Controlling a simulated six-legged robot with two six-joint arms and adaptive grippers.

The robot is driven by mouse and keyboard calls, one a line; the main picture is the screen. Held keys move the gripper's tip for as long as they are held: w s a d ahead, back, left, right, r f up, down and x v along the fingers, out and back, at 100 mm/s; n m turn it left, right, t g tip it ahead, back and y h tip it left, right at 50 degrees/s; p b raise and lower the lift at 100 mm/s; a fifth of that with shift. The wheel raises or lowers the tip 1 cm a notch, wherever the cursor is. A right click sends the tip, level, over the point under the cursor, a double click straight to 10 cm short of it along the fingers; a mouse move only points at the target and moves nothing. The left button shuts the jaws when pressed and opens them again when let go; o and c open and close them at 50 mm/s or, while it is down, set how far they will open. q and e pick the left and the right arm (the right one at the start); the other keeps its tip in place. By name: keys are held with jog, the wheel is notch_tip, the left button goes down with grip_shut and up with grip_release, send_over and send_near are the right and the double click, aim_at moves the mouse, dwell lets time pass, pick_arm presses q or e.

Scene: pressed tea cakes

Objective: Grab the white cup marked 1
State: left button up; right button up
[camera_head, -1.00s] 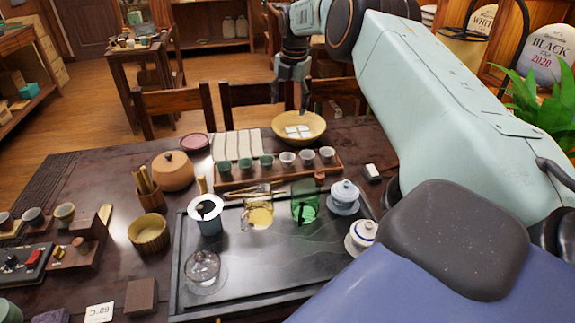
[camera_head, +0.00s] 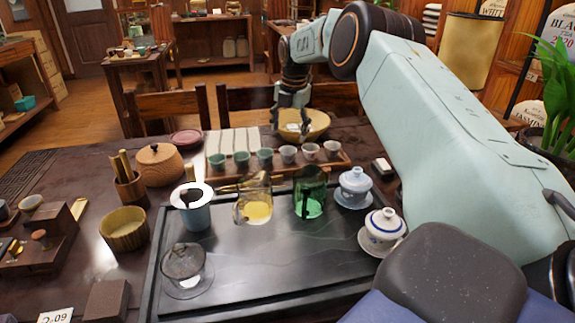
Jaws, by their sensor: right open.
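Three small white cups stand upright in the right half of a wooden tray (camera_head: 345,160) across the middle of the table: the left white cup (camera_head: 288,154), the middle white cup (camera_head: 310,152) and the right white cup (camera_head: 331,149). No number can be read on them. My right gripper (camera_head: 291,124) is open and empty, fingers pointing down. In the picture it is just above the left and middle white cups, in front of the wooden bowl. It appears apart from the cups. My left gripper is not in view.
Several green cups (camera_head: 241,159) share the wooden tray. A wooden bowl (camera_head: 317,123) stands behind it. In front, a dark tea tray (camera_head: 270,260) holds a glass pitcher (camera_head: 253,208), a green glass (camera_head: 308,200) and lidded cups (camera_head: 383,227).

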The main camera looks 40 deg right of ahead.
aim_at(288, 151)
jog(key=f, duration=0.2)
jog(key=shift+w+d+f, duration=0.3)
jog(key=shift+d+f, duration=0.1)
jog(key=shift+w+a+f+b, duration=0.1)
jog(key=shift+f+b, duration=0.45)
jog(key=shift+f, duration=0.1)
jog(key=f, duration=0.1)
jog(key=f+b, duration=0.1)
jog(key=f, duration=0.1)
jog(key=w+f, duration=0.1)
jog(key=shift+d+f+b, duration=0.35)
jog(key=shift+s+a+r, duration=0.1)
jog(key=shift+s+r, duration=0.1)
jog(key=shift+r, duration=0.05)
jog(key=shift+c, duration=0.3)
jog(key=shift+w+f, duration=0.15)
jog(key=shift+f, duration=0.05)
jog(key=c, duration=0.5)
jog(key=shift+r, duration=0.15)
jog(key=c, duration=0.4)
jog(key=shift+c, duration=0.9)
